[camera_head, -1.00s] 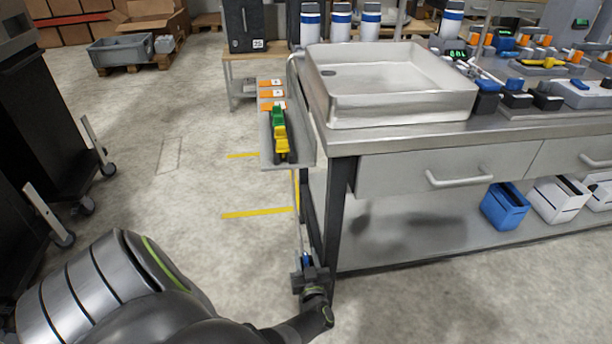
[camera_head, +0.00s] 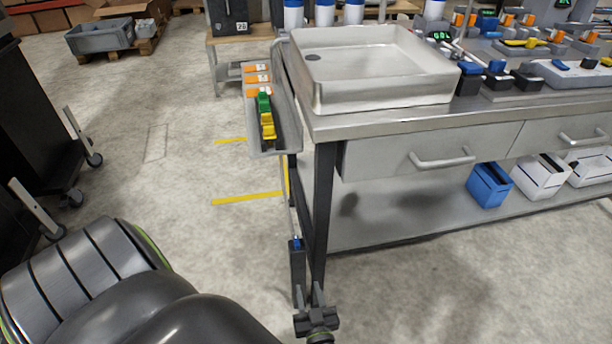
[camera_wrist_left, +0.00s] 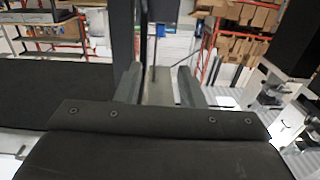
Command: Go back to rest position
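My left gripper (camera_head: 310,297) is low in the head view, by the front left leg of the steel bench. In the left wrist view its two fingers (camera_wrist_left: 159,88) stand apart, and I see nothing held between them. A dark upright piece with a blue top (camera_head: 297,262) shows just above the fingers in the head view; I cannot tell whether it touches them. My right gripper is in neither view.
Blue (camera_head: 489,186) and white bins sit on the lower shelf. Open floor (camera_head: 170,180) lies left of the bench.

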